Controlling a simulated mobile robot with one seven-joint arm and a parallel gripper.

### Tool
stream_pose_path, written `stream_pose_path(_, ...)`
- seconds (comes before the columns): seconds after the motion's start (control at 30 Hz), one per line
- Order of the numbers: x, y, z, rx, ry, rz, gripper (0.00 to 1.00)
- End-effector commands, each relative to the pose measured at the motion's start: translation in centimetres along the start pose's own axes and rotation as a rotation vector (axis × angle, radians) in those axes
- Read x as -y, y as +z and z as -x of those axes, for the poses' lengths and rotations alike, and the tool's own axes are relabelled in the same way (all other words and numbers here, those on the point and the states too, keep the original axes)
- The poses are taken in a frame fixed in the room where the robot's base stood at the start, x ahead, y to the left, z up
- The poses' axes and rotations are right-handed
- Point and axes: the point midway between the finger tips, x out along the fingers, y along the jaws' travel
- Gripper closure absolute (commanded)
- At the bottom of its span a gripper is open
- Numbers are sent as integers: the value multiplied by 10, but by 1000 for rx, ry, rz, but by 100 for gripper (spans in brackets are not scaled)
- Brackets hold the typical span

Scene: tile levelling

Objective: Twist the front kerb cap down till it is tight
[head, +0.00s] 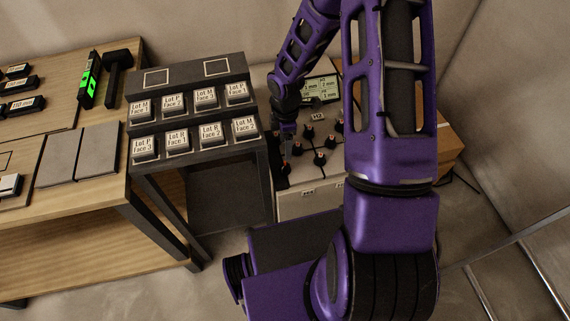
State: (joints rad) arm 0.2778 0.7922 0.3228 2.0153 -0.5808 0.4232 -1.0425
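Several small black caps with orange tips stand on the pale tiled bench (312,203), such as one cap (320,159) in the open. Another cap (286,168) stands at the bench's left edge, by a dark strip that may be the kerb; I cannot tell for sure that it is the front kerb cap. My gripper (287,150) points down at this left edge, just above or at that cap. Its fingers are small and dark here, so I cannot tell whether they touch or grip the cap. My purple arm hides the bench's right part.
A dark stepped rack (190,70) with several labelled tiles stands just left of the bench. A wooden table (75,215) with a black mallet (118,75) and a green-lit level (89,80) is farther left. A small display (321,89) stands behind the caps. A cardboard box (447,145) is at right.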

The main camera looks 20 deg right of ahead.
Motion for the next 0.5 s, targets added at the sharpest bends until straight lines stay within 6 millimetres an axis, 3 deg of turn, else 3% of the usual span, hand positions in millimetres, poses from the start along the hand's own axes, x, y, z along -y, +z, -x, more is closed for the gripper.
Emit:
stream_pose_path(0.03,1,-1,-16,0,-4,2,31)
stream_pose_path(0.2,1,-1,-52,1,-4,1,31)
stream_pose_path(0.5,0,0,-91,1,-1,0,31)
